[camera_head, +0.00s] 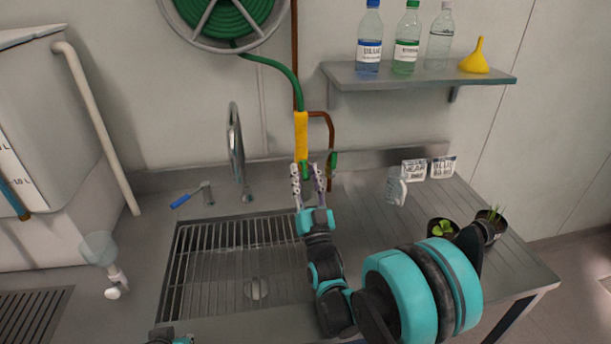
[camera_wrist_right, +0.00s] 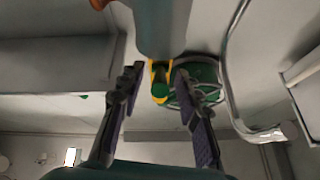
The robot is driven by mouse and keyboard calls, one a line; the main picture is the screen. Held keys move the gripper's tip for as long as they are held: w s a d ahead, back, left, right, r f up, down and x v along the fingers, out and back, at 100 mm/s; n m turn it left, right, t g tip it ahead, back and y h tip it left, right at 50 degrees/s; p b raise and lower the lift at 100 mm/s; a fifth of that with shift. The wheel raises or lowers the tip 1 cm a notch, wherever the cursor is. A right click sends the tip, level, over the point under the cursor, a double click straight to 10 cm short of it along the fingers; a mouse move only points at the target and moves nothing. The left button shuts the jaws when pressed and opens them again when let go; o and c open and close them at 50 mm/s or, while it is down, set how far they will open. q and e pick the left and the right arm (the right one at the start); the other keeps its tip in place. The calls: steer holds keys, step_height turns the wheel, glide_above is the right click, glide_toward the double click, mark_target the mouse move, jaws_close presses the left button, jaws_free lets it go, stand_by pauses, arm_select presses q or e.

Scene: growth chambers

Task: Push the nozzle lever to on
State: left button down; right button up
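The yellow nozzle (camera_head: 301,135) hangs upright on the end of the green hose (camera_head: 288,72) above the back of the sink. A small green part (camera_head: 305,168) shows at its lower end; I cannot tell for sure whether this is the lever. My right gripper (camera_head: 308,184) is just below the nozzle, pointing up with its fingers apart. In the right wrist view, the yellow and green nozzle end (camera_wrist_right: 160,82) appears between the spread fingertips (camera_wrist_right: 156,76), and nothing is visibly gripped. My left gripper is out of view; only a bit of my left arm shows at the bottom edge.
A copper pipe with a green handle (camera_head: 333,161) is close right of the nozzle. The curved metal faucet (camera_head: 236,145) stands left, over the grated sink (camera_head: 205,260). A shelf (camera_head: 420,78) with bottles is at upper right. A clear mug (camera_head: 395,188) and potted plants stand right.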

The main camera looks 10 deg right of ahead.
step_height(320, 180, up, 10)
stand_by(0.5)
steer(key=shift+f, duration=0.1)
steer(key=shift+s+f+g, duration=0.2)
steer(key=shift+f+g, duration=0.1)
steer(key=shift+g, duration=0.2)
steer(key=s+d+f+g, duration=0.1)
steer(key=s+f+g, duration=0.4)
steer(key=s+f, duration=0.3)
steer(key=s+d+f+n+g, duration=0.1)
steer(key=s+d+f+g, duration=0.1)
steer(key=s+f+g, duration=0.3)
steer(key=s+d+f+n+g, duration=0.1)
steer(key=s+f+g, duration=0.5)
steer(key=s+f, duration=0.7)
steer(key=shift+s+d, duration=0.25)
steer(key=shift+s, duration=0.65)
steer(key=shift+s+d, duration=0.25)
steer(key=shift+s, duration=0.65)
